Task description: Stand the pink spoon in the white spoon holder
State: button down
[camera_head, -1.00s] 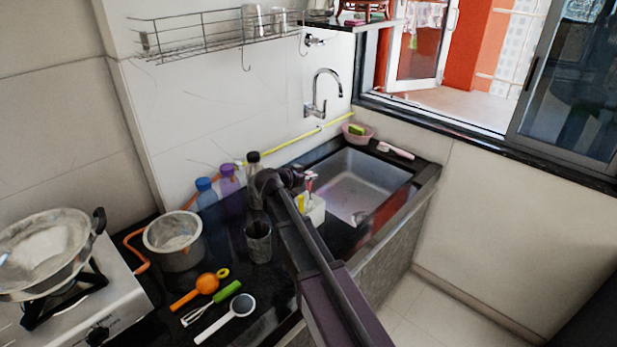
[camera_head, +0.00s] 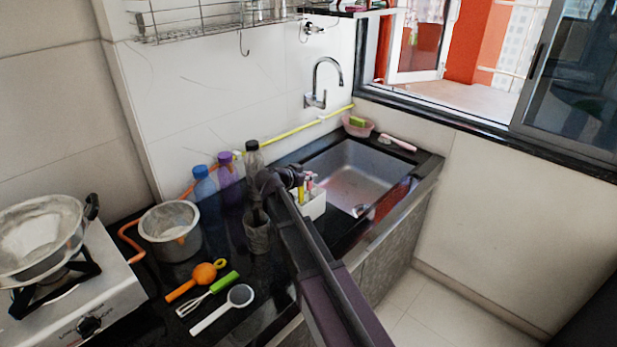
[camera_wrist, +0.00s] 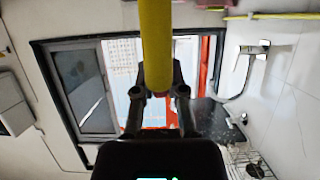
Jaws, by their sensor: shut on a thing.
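The white spoon holder (camera_head: 314,205) stands on the dark counter beside the sink. My gripper (camera_head: 295,175) is at its upper left and partly covers it. In the wrist view my gripper (camera_wrist: 159,92) is shut on a yellow handle (camera_wrist: 156,40), which runs out past the top edge. In the head view a short yellow piece (camera_head: 301,191) shows under my gripper, in front of or inside the holder. A small pink part (camera_head: 310,180) shows just right of it, above the holder. I cannot tell whether the pink and yellow parts belong to one spoon.
The sink (camera_head: 350,172) lies behind the holder. A pink bowl (camera_head: 358,128) and a pink-and-white brush (camera_head: 397,142) lie on its far ledge. Bottles (camera_head: 205,185), a dark tumbler (camera_head: 257,238), a pot (camera_head: 170,230) and utensils (camera_head: 205,275) crowd the counter at left.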

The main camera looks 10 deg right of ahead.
jog(key=shift+f, duration=0.25)
jog(key=c, duration=0.6)
grip_release()
dwell(0.3)
